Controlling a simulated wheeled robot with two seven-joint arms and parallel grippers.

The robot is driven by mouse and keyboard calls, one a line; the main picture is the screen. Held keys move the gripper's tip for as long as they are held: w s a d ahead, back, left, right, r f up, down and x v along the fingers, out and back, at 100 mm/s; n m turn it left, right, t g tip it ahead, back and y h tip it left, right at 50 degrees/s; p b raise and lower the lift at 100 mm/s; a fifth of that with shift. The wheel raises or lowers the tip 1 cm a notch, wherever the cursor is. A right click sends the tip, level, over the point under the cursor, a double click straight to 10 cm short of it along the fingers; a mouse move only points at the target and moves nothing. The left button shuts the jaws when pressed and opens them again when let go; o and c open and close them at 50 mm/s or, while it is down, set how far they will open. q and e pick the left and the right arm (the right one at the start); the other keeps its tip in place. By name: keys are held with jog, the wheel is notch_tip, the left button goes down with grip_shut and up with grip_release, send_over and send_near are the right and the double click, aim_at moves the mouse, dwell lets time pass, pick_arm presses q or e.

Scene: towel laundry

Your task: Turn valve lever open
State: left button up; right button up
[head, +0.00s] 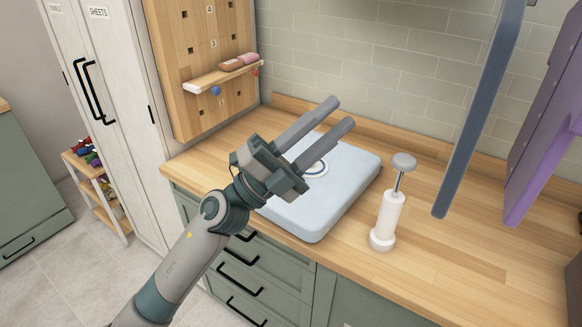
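No valve lever can be clearly made out. A round white-and-dark ring fitting (316,169), possibly a valve, sits on top of a pale blue, rounded flat block (335,195) on the wooden counter. My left gripper (342,112) is over the block's left and back part, with its two long grey fingers apart and nothing between them. The fingers point up and right, past the ring, and the gripper hides part of the block. A white upright pump-like cylinder (388,215) with a grey knob stands right of the block. My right gripper is not in view.
A wooden pegboard (200,55) with a small shelf stands at the back left. A long blue-grey bar (478,110) and a purple panel (545,140) rise at the right. The wooden counter (480,265) is clear at the front right. Green drawers are below.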

pick_arm(q)
jog(key=s+d+m+g+y, duration=0.1)
jog(key=s+d+m+g, duration=0.3)
jog(key=m+g, duration=0.45)
jog(key=w+d+f+m+g+y, duration=0.25)
jog(key=w+f+m+y, duration=0.2)
jog(key=f+y, duration=0.35)
jog(key=w+a+r+n+t+y, duration=0.1)
jog(key=w+a+t+y, duration=0.1)
jog(key=w+a+y, duration=0.3)
jog(key=w+a+r+n+t+y, duration=0.1)
jog(key=w+a+t+y, duration=0.2)
jog(key=a, duration=0.9)
jog(key=w+y, duration=0.2)
jog(key=y, duration=0.2)
jog(key=shift+w+a+r, duration=0.15)
jog(key=shift+w+a, duration=0.1)
jog(key=shift+a, duration=0.05)
